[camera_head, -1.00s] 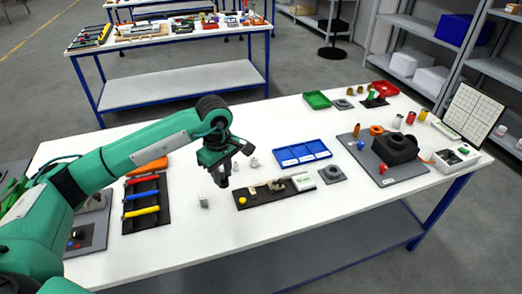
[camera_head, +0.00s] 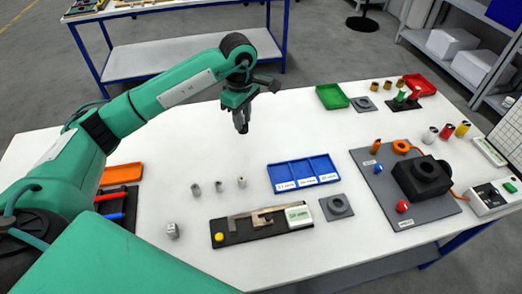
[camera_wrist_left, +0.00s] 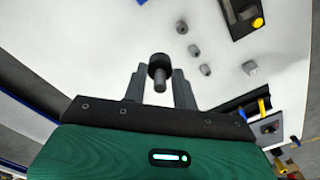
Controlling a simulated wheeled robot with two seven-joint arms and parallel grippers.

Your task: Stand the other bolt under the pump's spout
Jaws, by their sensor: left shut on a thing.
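My left gripper (camera_head: 242,128) is in the air over the back left part of the white table (camera_head: 290,125). In the left wrist view, its fingers are shut on a dark bolt (camera_wrist_left: 158,70), with a wide round head and a thinner shank. The bolt is hard to make out in the head view. I cannot clearly identify the pump or its spout. My right gripper is not in view.
Several small grey parts, including one cylinder (camera_head: 219,186), stand left of the blue tray (camera_head: 303,172). A grey block (camera_head: 172,230) is nearer. A green tray (camera_head: 332,96) and a grey ring-shaped fixture (camera_head: 363,104) are at the back. A black housing (camera_head: 422,178) stands at right.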

